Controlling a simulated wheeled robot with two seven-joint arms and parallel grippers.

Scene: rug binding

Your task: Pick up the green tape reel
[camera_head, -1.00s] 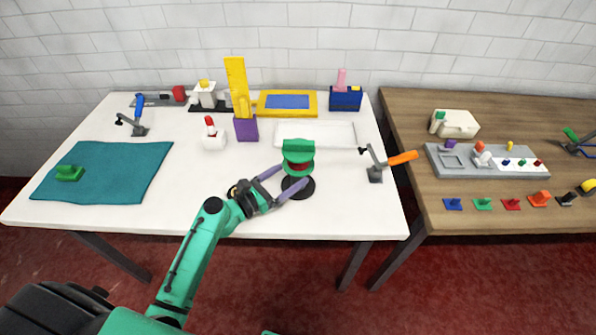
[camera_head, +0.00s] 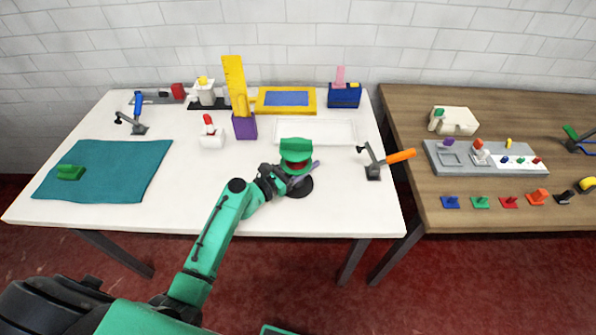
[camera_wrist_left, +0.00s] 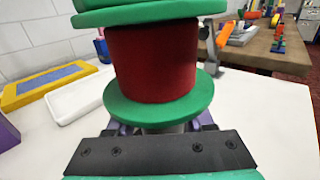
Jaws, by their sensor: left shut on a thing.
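The green tape reel (camera_head: 296,157) has green flanges around a dark red core and a green block on top. It sits above a round black base (camera_head: 300,187) on the white table. In the left wrist view the reel (camera_wrist_left: 153,62) stands upright and close, filling the upper middle. My left gripper (camera_head: 297,180) is at the reel's lower part, shut on it below the bottom flange; its fingertips are mostly hidden under that flange. My right gripper is not in view.
An orange-handled clamp (camera_head: 400,156) stands right of the reel. A white tray (camera_head: 335,132) lies behind it. A teal cloth (camera_head: 110,185) with a green block (camera_head: 70,172) lies at left. The table's front middle-left is clear.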

